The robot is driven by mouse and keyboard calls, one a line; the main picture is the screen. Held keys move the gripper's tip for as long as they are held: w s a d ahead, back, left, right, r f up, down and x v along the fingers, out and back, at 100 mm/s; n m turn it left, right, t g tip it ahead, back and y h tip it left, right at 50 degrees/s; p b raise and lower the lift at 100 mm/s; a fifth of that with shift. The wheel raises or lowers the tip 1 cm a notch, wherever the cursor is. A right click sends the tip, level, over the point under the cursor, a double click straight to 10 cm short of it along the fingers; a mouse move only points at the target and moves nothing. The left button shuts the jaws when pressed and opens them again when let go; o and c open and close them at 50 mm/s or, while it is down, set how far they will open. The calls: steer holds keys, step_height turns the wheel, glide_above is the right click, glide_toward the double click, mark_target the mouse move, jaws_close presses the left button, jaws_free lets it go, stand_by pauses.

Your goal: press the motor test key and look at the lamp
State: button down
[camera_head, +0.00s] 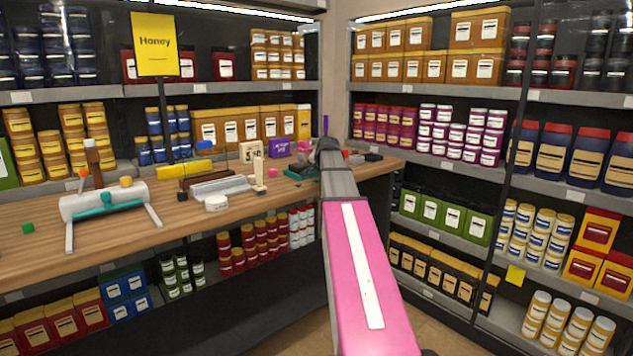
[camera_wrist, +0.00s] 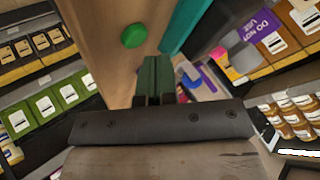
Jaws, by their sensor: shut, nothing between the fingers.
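My gripper (camera_wrist: 157,65) shows in the wrist view with its dark green fingers together and nothing between them. A round green knob or button (camera_wrist: 133,35) lies just beyond the fingertips, slightly left, with a gap in the picture. I cannot tell for sure whether it is the motor test key. A teal bar (camera_wrist: 185,25) runs to the right of it. In the head view my arm reaches to the right end of the wooden bench and hides the fingers. A white cylinder on legs with teal parts (camera_head: 104,200) stands on the bench at left. I cannot make out a lamp.
Stocked shelves stand behind and at right. The bench's front strip is mostly clear.

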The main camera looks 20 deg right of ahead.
mark_target(318, 180)
steer(key=shift+f, duration=0.15)
steer(key=shift+f, duration=0.25)
steer(key=shift+f, duration=0.35)
stand_by(0.9)
stand_by(0.4)
steer(key=shift+r, duration=0.8)
steer(key=shift+r, duration=0.1)
steer(key=shift+r, duration=2.4)
